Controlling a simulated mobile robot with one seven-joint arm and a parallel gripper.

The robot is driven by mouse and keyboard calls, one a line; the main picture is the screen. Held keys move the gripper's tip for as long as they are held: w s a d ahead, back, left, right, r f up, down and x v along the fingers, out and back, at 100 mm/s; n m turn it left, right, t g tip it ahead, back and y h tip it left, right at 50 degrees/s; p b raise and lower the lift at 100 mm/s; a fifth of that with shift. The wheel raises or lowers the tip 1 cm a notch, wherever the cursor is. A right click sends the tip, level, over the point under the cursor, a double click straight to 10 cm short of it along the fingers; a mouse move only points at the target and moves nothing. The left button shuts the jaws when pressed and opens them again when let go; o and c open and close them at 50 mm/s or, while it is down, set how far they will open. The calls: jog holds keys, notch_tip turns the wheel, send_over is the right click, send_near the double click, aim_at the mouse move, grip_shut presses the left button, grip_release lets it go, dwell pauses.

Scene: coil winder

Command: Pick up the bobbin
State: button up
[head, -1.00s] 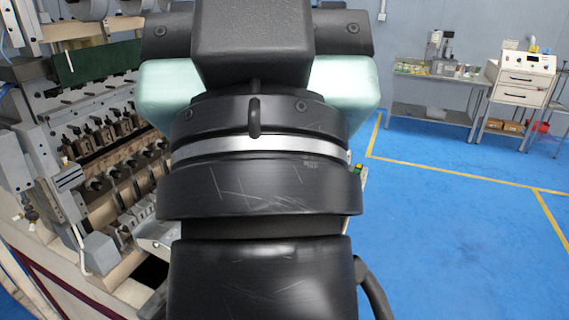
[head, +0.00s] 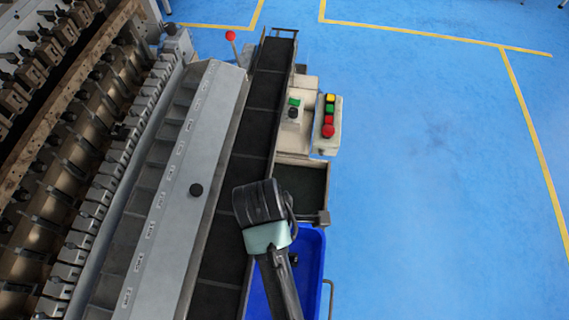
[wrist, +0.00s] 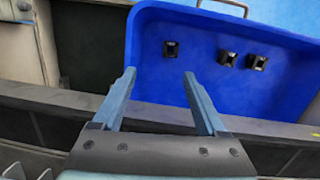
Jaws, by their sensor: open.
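Three small dark bobbins lie on the floor of a blue bin (wrist: 290,92) in the wrist view. One bobbin (wrist: 171,49) lies apart on the left, and two more, a middle one (wrist: 228,59) and a right one (wrist: 257,62), lie close together. My gripper (wrist: 158,73) is open and empty, its fingers pointing toward the bin, with the left bobbin ahead of the gap between them.
A dark conveyor channel (head: 262,100) runs beside the machine's grey cover (head: 190,160). A control box with coloured buttons (head: 328,120) and a dark tray (head: 302,184) sit beyond the bin. Blue floor (head: 430,200) is clear on the right.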

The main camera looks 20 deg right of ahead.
jog(key=f, duration=0.2)
jog(key=s+f, duration=0.1)
jog(key=f, duration=0.2)
jog(key=s+f, duration=0.1)
jog(key=f, duration=0.1)
jog(key=shift+d+f, duration=0.35)
jog(key=shift+d, duration=0.05)
jog(key=f, duration=0.4)
jog(key=shift+s+f, duration=0.2)
jog(key=shift+s, duration=0.05)
jog(key=shift+f, duration=0.55)
grip_shut()
